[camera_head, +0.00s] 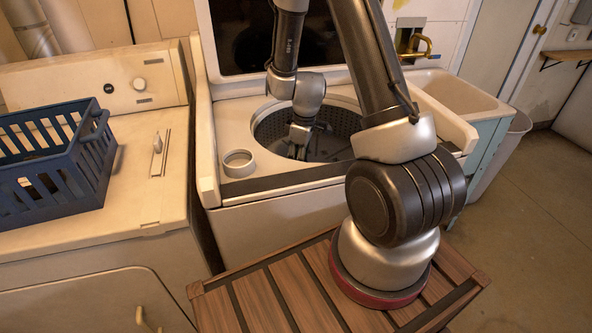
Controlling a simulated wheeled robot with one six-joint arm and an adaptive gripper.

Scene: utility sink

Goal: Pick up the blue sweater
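I cannot make out a blue sweater in this view. My gripper (297,150) points down into the open drum (343,122) of the top-loading washer (270,218). It is left of the drum's middle, near the front side. Its fingers are small and dark, and I cannot tell whether they are open or shut, or whether they hold anything. The drum's bottom is mostly hidden by its front rim and by my arm.
A blue slatted basket (90,160) stands on the dryer (150,205) at left. A white ring-shaped item (238,163) sits on the washer's front left corner. The raised lid (240,35) stands behind the drum. A utility sink (460,95) is at right, with open floor (540,230) beyond.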

